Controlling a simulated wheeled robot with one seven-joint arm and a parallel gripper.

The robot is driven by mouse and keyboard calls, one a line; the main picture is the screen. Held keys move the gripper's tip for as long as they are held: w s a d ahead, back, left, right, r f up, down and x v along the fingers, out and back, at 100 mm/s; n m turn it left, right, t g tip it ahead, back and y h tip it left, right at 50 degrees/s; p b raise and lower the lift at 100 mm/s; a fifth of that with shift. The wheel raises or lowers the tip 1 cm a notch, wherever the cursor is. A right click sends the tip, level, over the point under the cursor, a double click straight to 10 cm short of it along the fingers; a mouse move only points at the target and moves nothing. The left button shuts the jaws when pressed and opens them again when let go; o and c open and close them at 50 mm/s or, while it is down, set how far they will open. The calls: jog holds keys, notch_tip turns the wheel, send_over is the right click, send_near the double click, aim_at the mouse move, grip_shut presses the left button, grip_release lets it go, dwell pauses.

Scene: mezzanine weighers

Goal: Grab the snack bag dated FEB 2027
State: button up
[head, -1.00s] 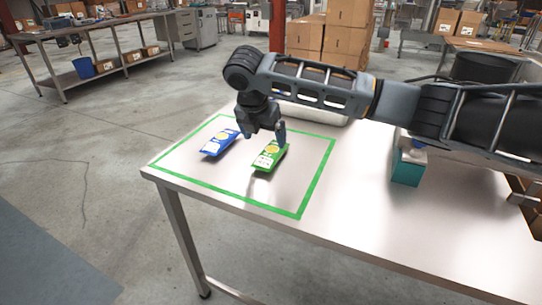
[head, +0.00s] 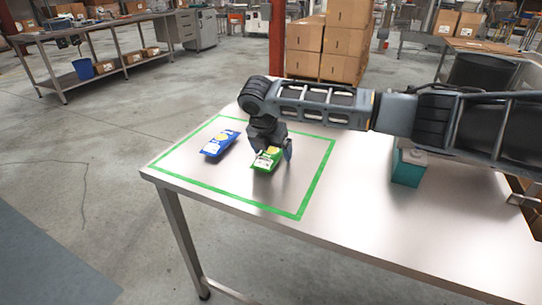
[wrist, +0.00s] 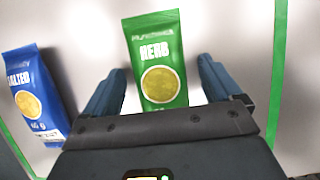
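A green snack bag (head: 266,160) marked HERB lies on the table inside the green outline. In the wrist view the green bag (wrist: 157,62) lies between the two fingers of my gripper (wrist: 160,88), with a gap on each side. My gripper (head: 271,154) is open and low over this bag. A blue snack bag (head: 220,143) marked SALTED lies to the left; it also shows at the left edge of the wrist view (wrist: 36,96). I cannot read a date on either bag; the lower end of the green one is hidden by my gripper.
The green taped outline (head: 318,186) marks the near left part of the metal table (head: 350,215). A teal box (head: 408,167) stands on the right, below my arm. The tabletop between the outline and the box is clear.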

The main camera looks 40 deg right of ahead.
jog(key=c, duration=1.1)
jog(key=shift+o, duration=0.2)
